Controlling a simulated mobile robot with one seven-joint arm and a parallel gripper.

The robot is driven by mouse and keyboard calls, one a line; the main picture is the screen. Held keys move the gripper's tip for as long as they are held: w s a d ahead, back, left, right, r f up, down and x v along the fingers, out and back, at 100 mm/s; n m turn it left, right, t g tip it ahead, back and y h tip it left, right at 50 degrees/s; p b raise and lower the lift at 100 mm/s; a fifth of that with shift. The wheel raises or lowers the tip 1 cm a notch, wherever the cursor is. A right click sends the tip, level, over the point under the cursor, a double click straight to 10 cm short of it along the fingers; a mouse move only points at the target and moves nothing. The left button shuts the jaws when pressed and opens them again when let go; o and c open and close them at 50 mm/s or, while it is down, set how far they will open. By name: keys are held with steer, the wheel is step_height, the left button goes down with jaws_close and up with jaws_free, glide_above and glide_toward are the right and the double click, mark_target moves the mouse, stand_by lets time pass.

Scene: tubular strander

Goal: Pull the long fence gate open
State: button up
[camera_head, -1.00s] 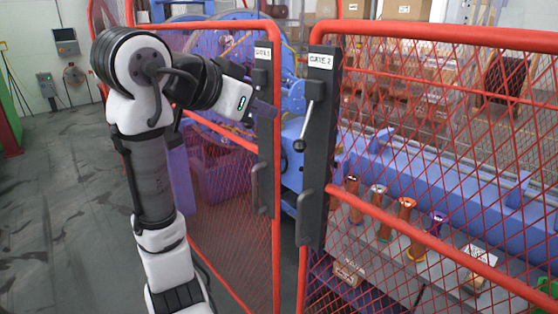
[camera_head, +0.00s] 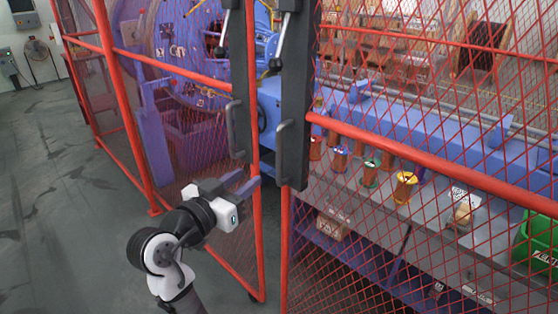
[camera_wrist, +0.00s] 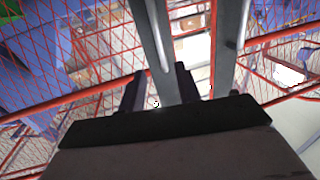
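Two red mesh gates meet in the middle of the head view, a left gate (camera_head: 258,240) and a right gate (camera_head: 420,158). Each has a dark upright plate at its meeting edge. The left plate carries a grey pull handle (camera_head: 232,128), and the right plate carries another grey pull handle (camera_head: 283,138). Lever arms with ball ends sit above them. My gripper (camera_head: 242,184) is in front of the left gate, just below its pull handle. In the wrist view my gripper (camera_wrist: 158,90) has its fingers apart, with a dark plate (camera_wrist: 148,35) beyond the gap. I see nothing held.
Behind the right gate stand a blue machine beam (camera_head: 400,120), several coloured spools and a green bin (camera_head: 538,240). Behind the left gate are a purple bin (camera_head: 195,140) and large blue machinery. Clear grey floor (camera_head: 60,190) lies at the left. A narrow gap separates the gates.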

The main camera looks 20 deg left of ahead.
mark_target(277, 154)
steer(key=w+d+p, duration=0.1)
steer(key=w, duration=0.3)
steer(key=w+p, duration=0.1)
steer(key=w, duration=0.4)
steer(key=w+d, duration=0.1)
steer(key=w, duration=0.3)
steer(key=shift+w+d+p, duration=0.2)
steer(key=shift+d+p, duration=0.15)
steer(key=shift+p, duration=0.05)
jaws_close()
